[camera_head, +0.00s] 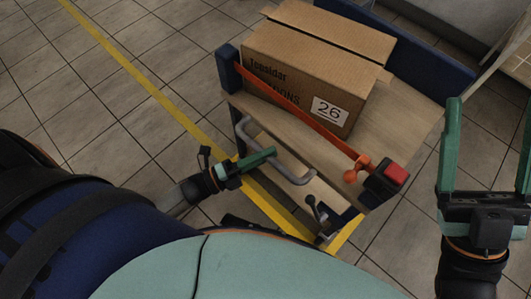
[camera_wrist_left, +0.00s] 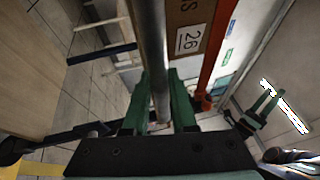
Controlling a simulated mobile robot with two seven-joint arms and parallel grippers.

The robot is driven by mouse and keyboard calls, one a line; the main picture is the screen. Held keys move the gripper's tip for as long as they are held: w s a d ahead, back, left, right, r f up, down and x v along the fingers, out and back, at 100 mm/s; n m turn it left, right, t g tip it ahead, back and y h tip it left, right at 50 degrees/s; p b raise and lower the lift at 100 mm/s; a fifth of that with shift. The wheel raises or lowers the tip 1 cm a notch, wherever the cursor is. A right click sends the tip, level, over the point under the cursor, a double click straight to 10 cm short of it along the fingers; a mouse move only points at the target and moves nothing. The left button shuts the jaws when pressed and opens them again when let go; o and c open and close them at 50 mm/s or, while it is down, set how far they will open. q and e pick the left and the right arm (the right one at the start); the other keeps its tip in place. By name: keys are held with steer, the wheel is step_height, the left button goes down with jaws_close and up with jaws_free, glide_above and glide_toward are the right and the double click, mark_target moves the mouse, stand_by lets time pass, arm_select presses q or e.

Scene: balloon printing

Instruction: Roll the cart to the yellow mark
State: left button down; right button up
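The cart (camera_head: 405,130) has a light wooden top and dark blue end boards. It stands beside and partly over the yellow floor line (camera_head: 155,92), which meets another yellow strip (camera_head: 345,232) near the cart's front corner. A grey bar handle (camera_head: 292,172) projects from the cart's near side. My left gripper (camera_head: 268,155) is at this handle. In the left wrist view, the handle (camera_wrist_left: 155,50) runs between its green fingers (camera_wrist_left: 162,95), which sit close on both sides. My right gripper (camera_head: 490,110) is open and empty, to the right of the cart.
A red-topped black block (camera_head: 390,178) is on the near right corner. Tiled floor (camera_head: 40,100) is clear at left. A white wall unit (camera_head: 450,20) stands behind.

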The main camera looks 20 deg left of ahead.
arm_select(q)
steer(key=shift+s+a+f, duration=0.1)
steer(key=shift+s+a, duration=0.05)
steer(key=shift+s, duration=0.05)
steer(key=c, duration=0.9)
jaws_free()
steer(key=shift+s, duration=0.1)
steer(key=shift+c, duration=0.2)
steer(key=shift+o, duration=1.1)
steer(key=v, duration=1.2)
steer(key=shift+s+a, duration=0.1)
steer(key=shift+a, duration=0.1)
